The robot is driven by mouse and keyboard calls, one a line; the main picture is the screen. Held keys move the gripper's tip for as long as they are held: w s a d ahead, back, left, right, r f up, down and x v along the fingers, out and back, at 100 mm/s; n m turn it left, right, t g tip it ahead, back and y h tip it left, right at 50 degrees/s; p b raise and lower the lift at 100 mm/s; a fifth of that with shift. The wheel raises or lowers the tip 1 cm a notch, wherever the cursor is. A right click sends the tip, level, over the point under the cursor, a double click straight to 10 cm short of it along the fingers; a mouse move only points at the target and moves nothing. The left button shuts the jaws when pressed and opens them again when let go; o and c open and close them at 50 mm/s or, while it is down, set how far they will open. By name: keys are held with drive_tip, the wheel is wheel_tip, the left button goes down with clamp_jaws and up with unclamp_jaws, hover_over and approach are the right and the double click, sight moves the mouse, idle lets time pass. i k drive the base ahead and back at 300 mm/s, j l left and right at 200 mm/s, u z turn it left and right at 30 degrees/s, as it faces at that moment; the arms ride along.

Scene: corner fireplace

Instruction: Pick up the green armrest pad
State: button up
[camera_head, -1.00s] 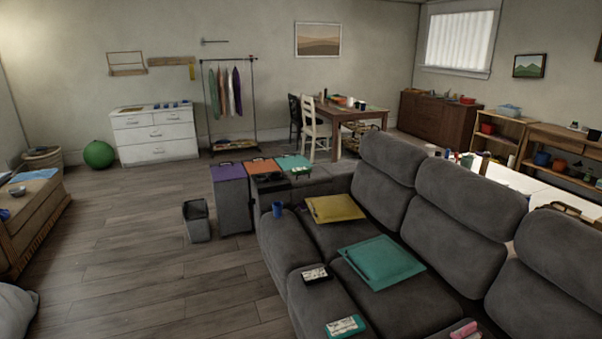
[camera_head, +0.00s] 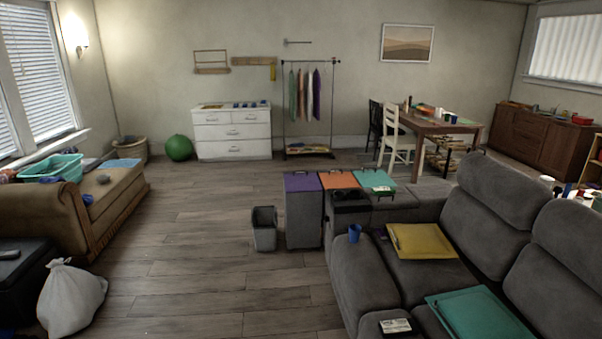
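A green, slightly teal pad (camera_head: 372,178) lies on top of the grey armrest unit at the sofa's far end, beside an orange pad (camera_head: 338,180) and a purple pad (camera_head: 302,182). A small light item lies on its near part. A larger teal flat piece (camera_head: 480,314) lies on the sofa seat, cut off by the bottom edge. I cannot tell for certain which of the two green pieces is the armrest pad. My gripper is not in view.
The grey sofa (camera_head: 366,283) fills the lower right, with a yellow piece (camera_head: 422,241) and a blue cup (camera_head: 354,233) on it. A grey bin (camera_head: 264,232) stands beside the armrest unit. A white bag (camera_head: 71,300) lies lower left. The wooden floor (camera_head: 200,245) between is clear.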

sight(378, 190)
drive_tip(key=i+u, duration=0.15)
drive_tip(key=i, duration=2.35)
drive_tip(key=i+z, duration=0.25)
drive_tip(key=i, duration=0.3)
drive_tip(key=i+j+z, duration=0.2)
drive_tip(key=i, duration=0.35)
drive_tip(key=i+j+z, duration=0.25)
drive_tip(key=i, duration=0.3)
drive_tip(key=i+j+z, duration=0.25)
drive_tip(key=i+j, duration=0.15)
drive_tip(key=i+j+z, duration=0.7)
drive_tip(key=z, duration=0.15)
